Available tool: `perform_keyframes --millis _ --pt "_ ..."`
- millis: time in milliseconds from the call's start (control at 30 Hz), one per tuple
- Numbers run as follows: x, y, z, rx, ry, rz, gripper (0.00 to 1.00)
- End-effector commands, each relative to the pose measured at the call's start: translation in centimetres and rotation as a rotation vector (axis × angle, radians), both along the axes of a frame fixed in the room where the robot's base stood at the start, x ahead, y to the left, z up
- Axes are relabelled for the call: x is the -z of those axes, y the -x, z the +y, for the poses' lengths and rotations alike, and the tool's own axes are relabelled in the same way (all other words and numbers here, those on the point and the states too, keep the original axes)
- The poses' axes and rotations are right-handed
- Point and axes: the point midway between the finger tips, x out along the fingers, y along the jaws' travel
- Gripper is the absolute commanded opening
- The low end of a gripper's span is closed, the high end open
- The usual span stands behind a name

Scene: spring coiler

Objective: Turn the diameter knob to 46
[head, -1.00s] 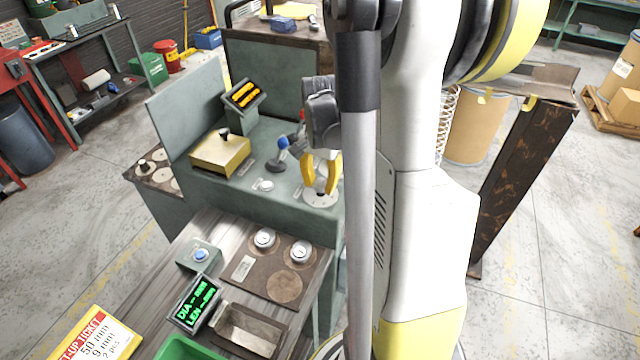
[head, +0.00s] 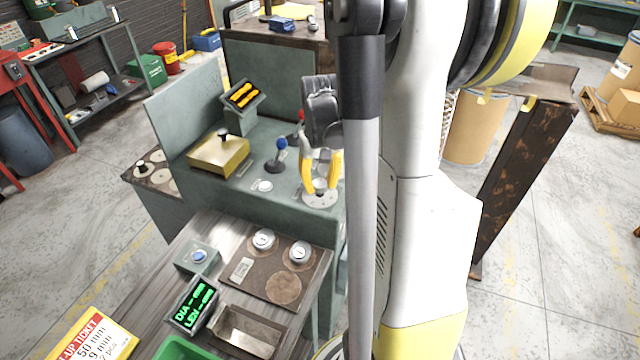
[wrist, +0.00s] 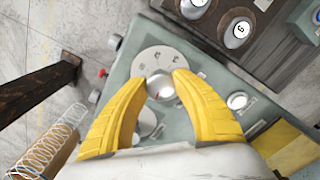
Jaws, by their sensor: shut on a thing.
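The knob (wrist: 160,86) is a small silver cap in the middle of a pale round dial (wrist: 150,62) with printed numbers, too blurred to read. A small red mark shows on the knob. In the head view the dial (head: 320,199) sits on the green machine top, right of the blue-balled lever. My gripper (wrist: 161,76) has yellow fingers, one on each side of the knob, shut on it. It also shows in the head view (head: 321,178), pointing down at the dial. My arm hides part of the machine to the right.
A blue-balled lever (head: 281,143) and a red-tipped lever (head: 301,116) stand close to my gripper. A yellow block with a black handle (head: 219,154) is to the left. A green-digit display (head: 194,304) and a ticket (head: 95,340) lie on the front bench.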

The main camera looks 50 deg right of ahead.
Motion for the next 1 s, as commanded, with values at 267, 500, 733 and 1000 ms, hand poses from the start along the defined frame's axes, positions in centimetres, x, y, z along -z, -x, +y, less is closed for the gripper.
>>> perform_keyframes --millis 267,500,733,1000 --pt "0.05 0.08 0.03 -0.063 0.000 0.001 0.02" --pt "0.05 0.08 0.03 -0.071 -0.001 0.002 0.02" --pt "0.05 0.09 0.02 -0.071 -0.001 0.002 0.41" --pt "0.02 0.04 0.00 -0.070 0.000 0.001 0.55"
